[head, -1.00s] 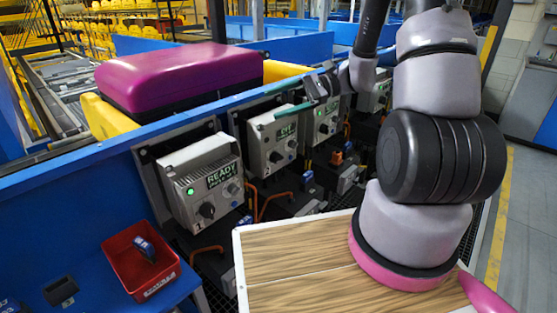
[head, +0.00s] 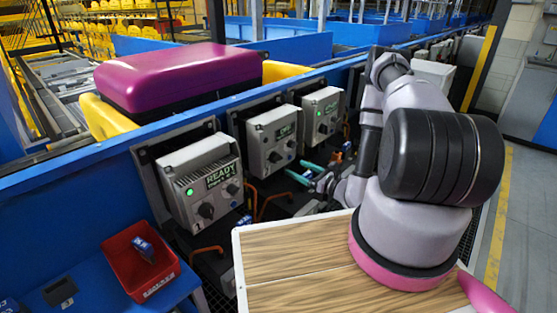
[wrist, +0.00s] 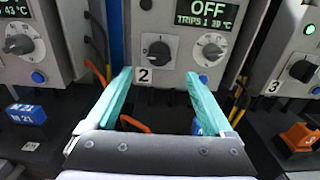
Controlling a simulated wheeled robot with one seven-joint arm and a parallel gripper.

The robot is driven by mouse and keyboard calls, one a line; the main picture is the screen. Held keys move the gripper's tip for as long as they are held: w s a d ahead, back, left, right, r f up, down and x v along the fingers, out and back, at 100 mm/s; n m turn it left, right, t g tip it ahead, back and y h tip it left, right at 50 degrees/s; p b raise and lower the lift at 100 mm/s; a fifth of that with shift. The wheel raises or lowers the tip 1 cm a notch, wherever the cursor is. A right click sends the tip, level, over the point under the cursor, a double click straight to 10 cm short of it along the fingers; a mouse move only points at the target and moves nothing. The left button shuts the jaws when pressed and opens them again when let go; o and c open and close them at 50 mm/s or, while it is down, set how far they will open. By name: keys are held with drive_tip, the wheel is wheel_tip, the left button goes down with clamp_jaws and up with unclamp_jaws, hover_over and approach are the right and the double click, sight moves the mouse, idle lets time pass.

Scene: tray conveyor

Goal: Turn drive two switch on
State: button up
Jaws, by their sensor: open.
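The drive two box (head: 268,150) is a grey panel in the head view, second from the front. In the wrist view its display (wrist: 205,12) reads OFF, with TRIPS 1 and 39 °C below. A plate marked 2 (wrist: 144,75) is below the switch. My gripper (head: 306,173) is open and empty, its teal fingers also in the wrist view (wrist: 158,75). It faces the box from below the controls, apart from the switch.
The drive one box (head: 203,180) shows READY with a green lamp. The drive three box (head: 321,117) stands beyond drive two, also with a green lamp. Orange cables (wrist: 134,123) and dark machinery lie below. A red bin (head: 141,262) stands left; a magenta case (head: 180,75) lies behind.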

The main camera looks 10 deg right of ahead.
sight(280, 159)
drive_tip(key=x, duration=1)
drive_tip(key=shift+a, duration=0.1)
clamp_jaws()
